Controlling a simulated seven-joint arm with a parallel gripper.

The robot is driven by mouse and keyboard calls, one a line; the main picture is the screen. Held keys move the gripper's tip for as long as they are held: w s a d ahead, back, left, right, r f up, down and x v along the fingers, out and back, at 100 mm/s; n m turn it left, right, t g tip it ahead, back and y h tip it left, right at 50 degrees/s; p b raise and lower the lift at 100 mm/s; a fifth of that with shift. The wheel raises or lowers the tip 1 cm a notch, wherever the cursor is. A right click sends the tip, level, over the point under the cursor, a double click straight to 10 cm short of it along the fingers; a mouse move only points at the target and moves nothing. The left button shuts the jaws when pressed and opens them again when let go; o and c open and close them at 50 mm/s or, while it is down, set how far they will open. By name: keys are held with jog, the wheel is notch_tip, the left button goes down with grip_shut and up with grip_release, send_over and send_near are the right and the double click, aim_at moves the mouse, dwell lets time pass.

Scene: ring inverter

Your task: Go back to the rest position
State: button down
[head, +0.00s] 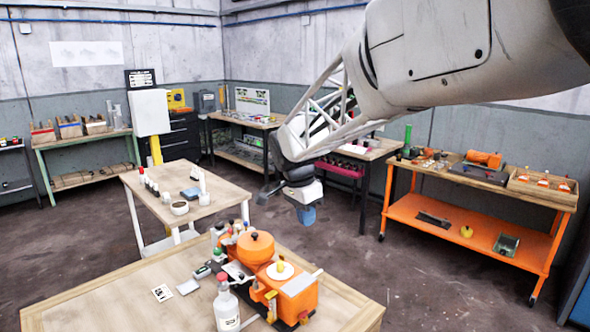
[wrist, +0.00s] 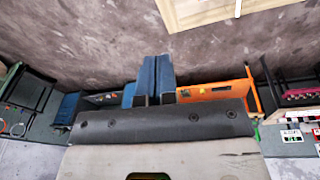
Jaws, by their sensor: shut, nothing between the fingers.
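My gripper (head: 306,215) hangs from the end of my arm in the head view, pointing down over open floor. It is right of the middle table and behind the near table. Its blue fingers also show in the wrist view (wrist: 154,75), side by side and closed, with nothing held. The orange ring inverter machine (head: 265,270) stands on the near table (head: 110,295), below and in front of my gripper and well apart from it.
A wooden table (head: 150,192) with small containers stands at the middle left. An orange workbench (head: 460,232) stands at the right. A white bottle (head: 227,310) stands on the near table's front. The floor (head: 345,250) between the tables is clear.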

jog(key=s+d+r+n+t+y, duration=0.1)
jog(key=s+d+n, duration=0.2)
jog(key=s+d, duration=0.45)
jog(key=s+d+r+n, duration=0.1)
jog(key=s+d+n, duration=0.25)
jog(key=s, duration=0.75)
jog(key=s+d+f+n, duration=0.2)
jog(key=s, duration=0.6)
jog(key=s+d+f+n+t+y, duration=0.1)
jog(key=s+d+f+n, duration=0.1)
jog(key=s, duration=0.5)
jog(key=shift+s+d+f, duration=0.35)
jog(key=shift+s+f, duration=0.05)
jog(key=shift+f, duration=0.25)
